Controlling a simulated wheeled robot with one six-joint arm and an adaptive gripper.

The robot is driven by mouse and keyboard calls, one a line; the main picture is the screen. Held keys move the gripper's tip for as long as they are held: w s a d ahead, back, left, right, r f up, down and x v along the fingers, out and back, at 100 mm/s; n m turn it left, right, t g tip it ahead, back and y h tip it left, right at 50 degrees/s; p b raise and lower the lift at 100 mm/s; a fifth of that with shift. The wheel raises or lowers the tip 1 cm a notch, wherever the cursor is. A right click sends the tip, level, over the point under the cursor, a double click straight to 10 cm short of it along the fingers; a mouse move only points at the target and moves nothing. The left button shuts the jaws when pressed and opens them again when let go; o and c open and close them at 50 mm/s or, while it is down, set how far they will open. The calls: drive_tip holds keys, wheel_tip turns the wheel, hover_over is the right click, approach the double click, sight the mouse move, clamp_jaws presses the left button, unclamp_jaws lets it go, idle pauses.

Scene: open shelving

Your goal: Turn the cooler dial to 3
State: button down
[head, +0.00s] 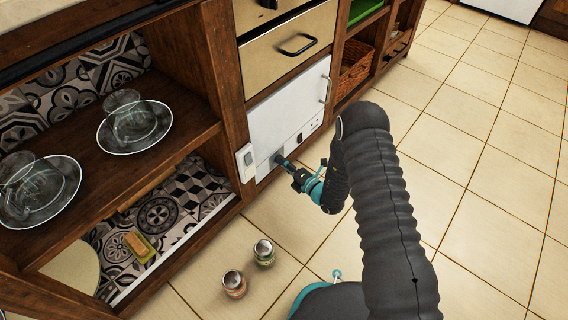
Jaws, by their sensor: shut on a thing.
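The cooler (285,106) is a white-fronted unit built into the wooden shelving, with an upright handle at its right edge. Its door looks closed. My gripper (281,161) reaches the lower left of the cooler's front from the right. Its dark fingers are shut on the dial, which they mostly hide. The dial's numbers and its setting cannot be read from here. A small dark mark (299,137) shows on the lower strip of the front, to the right of my fingers.
Two glass jars (264,252) stand on the tiled floor below my gripper. Glass cups on plates (134,128) sit on the left shelf. A white box (245,162) is on the post left of the cooler. The floor at right is clear.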

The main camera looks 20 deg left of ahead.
drive_tip(key=c, duration=0.8)
unclamp_jaws()
drive_tip(key=shift+a, duration=0.1)
drive_tip(key=v, duration=1.2)
